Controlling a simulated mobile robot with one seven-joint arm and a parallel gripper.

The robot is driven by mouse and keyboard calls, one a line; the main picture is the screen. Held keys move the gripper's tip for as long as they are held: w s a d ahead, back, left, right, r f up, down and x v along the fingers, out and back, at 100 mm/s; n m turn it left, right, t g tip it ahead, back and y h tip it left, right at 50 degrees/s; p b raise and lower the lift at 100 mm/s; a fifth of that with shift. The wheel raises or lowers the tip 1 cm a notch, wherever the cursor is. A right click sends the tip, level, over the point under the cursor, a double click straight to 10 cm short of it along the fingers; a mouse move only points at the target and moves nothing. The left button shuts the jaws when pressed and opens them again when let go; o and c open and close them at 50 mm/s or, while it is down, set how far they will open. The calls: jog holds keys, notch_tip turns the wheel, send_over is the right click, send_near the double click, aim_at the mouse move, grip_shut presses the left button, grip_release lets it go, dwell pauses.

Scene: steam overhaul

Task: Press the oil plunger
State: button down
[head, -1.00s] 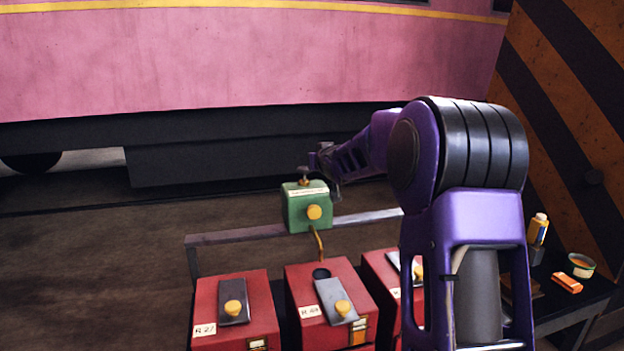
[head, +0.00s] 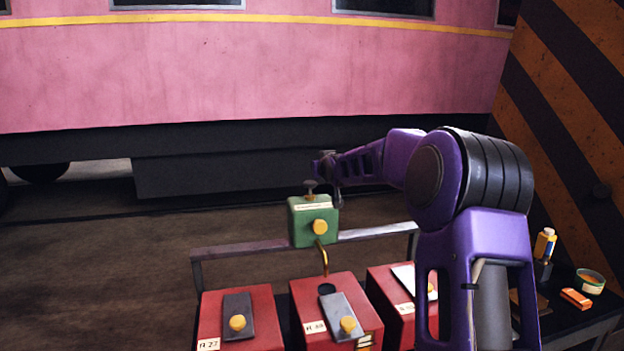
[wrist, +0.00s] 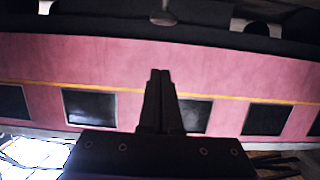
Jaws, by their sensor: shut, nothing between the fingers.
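A green oil box (head: 314,222) with a yellow knob on its front sits on a grey rail. The oil plunger (head: 310,188) stands upright on top of it, a short stem with a dark flat cap. A brass spout (head: 322,257) curves down from the box toward the middle red box. My gripper (head: 338,196) is beside the plunger on its right, near cap height; whether they touch I cannot tell. In the wrist view my gripper (wrist: 160,75) has its fingers together with nothing between them. The plunger does not show in the wrist view.
Several red boxes with lids and yellow knobs stand in front, the middle one (head: 343,290) with a dark hole under the spout. The grey rail (head: 240,248) runs across. A bench (head: 567,318) at right holds a bottle (head: 545,243), a tin and an orange block.

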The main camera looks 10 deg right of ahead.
jog(key=p, duration=0.1)
send_over(312, 187)
jog(key=shift+f, duration=0.85)
notch_tip(312, 187, down, 3)
jog(key=shift+r, duration=0.1)
jog(key=shift+f, duration=0.6)
jog(key=shift+f+b, duration=0.1)
jog(key=shift+b, duration=0.2)
jog(key=shift+s+f+b, duration=0.1)
jog(key=shift+f+b, duration=0.9)
jog(key=shift+f, duration=0.45)
